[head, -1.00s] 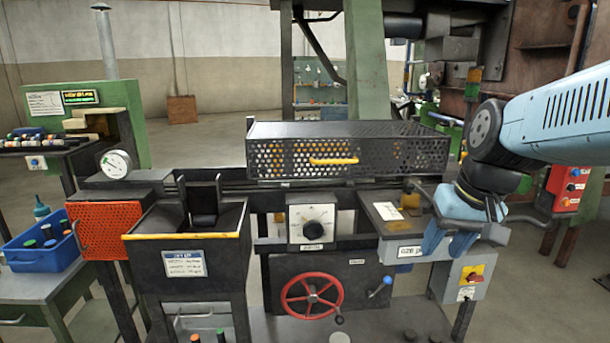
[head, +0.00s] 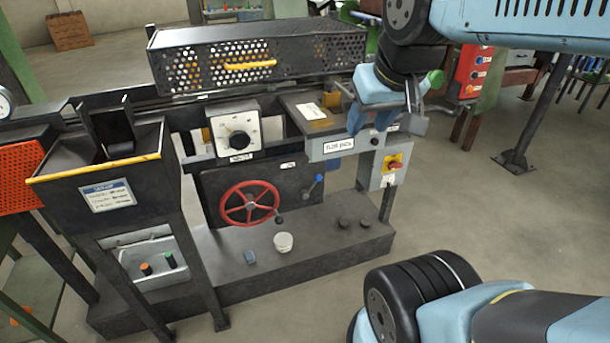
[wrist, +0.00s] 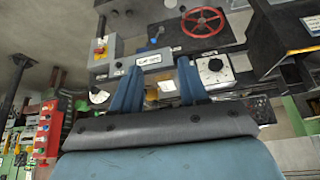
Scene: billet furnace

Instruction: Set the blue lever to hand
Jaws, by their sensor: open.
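The blue lever (head: 314,184) is a short handle with a blue knob on the dark front panel, right of the red handwheel (head: 249,204). In the head view it slants up to the right. Its small label sits too small to read. My gripper (head: 369,120) is open and empty, above and right of the lever, near the labelled grey box (head: 338,145), and apart from the lever. In the wrist view, which is upside down, the open fingers (wrist: 158,82) frame that box, and the handwheel (wrist: 203,22) shows beyond it.
A white dial (head: 236,134) and a perforated guard with a yellow handle (head: 250,65) are above the panel. A red and yellow switch (head: 394,165) is right of the lever. A white cup (head: 283,242) stands on the base plinth. Open floor (head: 500,210) lies to the right.

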